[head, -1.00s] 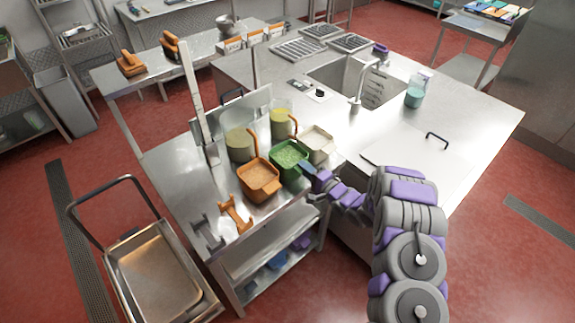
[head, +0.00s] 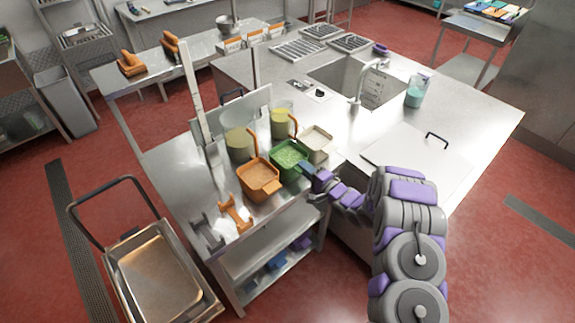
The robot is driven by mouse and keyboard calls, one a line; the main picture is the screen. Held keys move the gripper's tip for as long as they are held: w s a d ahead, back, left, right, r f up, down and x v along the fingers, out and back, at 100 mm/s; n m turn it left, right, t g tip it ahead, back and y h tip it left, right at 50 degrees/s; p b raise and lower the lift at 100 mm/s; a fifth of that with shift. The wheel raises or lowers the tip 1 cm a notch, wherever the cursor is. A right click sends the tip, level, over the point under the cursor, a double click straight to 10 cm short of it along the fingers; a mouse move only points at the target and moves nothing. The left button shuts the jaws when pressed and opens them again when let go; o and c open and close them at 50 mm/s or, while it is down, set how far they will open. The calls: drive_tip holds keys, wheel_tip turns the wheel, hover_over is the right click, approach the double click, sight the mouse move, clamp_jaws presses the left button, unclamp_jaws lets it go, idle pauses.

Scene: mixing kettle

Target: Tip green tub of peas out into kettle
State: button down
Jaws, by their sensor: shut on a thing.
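The green tub of peas (head: 290,160) sits upright among other tubs on the steel counter, with pale green contents showing at its top. My gripper (head: 311,174) is at the tub's right side, shut on its handle; the fingertips are small and partly hidden. The kettle is not clearly identifiable; a steel panel and a tall post stand behind the tubs, and a square sink basin (head: 342,75) lies further back in the counter.
An orange tub (head: 258,180) stands close left of the green tub, and a whitish tub (head: 318,142) close right. Two clear containers with yellow-green contents (head: 239,145) (head: 281,124) stand behind. An orange holder (head: 236,213) lies in front.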

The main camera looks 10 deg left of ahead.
drive_tip(key=shift+w+r+p, duration=0.1)
drive_tip(key=shift+r+p, duration=0.4)
drive_tip(key=shift+r, duration=0.15)
drive_tip(key=shift+r+p, duration=1.35)
drive_tip(key=shift+r, duration=1)
